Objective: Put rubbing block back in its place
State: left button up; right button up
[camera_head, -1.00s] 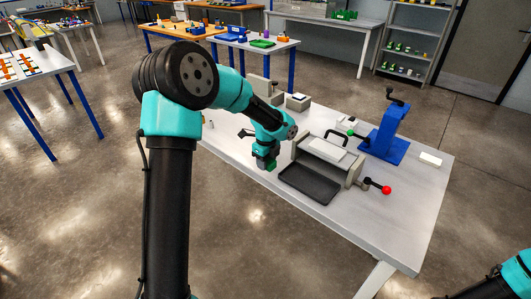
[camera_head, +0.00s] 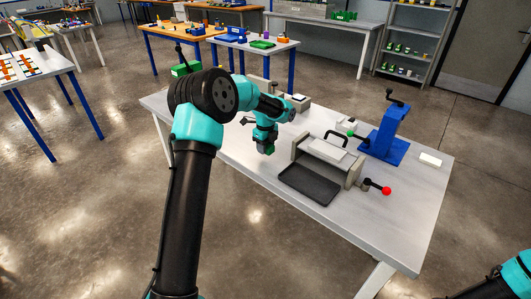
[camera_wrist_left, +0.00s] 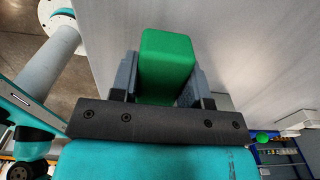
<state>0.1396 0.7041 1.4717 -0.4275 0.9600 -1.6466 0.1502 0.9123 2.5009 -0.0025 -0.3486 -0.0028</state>
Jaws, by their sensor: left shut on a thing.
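The green rubbing block (camera_wrist_left: 167,65) is held between the fingers of my left gripper (camera_wrist_left: 166,88) in the left wrist view. In the head view my left gripper (camera_head: 266,143) points down over the white table, left of the press, with a little of the green block (camera_head: 268,151) showing at its tip. The block seems to be above the table top, but the exact gap is hard to tell. Part of my right arm shows at the lower right; its gripper is out of view.
A grey press (camera_head: 328,158) with a dark tray (camera_head: 309,185) and a red-knobbed lever (camera_head: 386,190) stands right of the gripper. A blue stand (camera_head: 386,135) and a white block (camera_head: 430,159) are farther right. A green box (camera_head: 184,69) shows behind my left arm.

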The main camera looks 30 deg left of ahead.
aim_at(265, 157)
pick_arm(q)
jog(key=shift+w+a, duration=0.1)
jog(key=shift+w, duration=0.1)
jog(key=shift+f, duration=1.8)
jog(key=shift+f, duration=0.1)
jog(key=o, duration=0.9)
notch_tip(265, 157, up, 12)
jog(key=shift+r, duration=0.15)
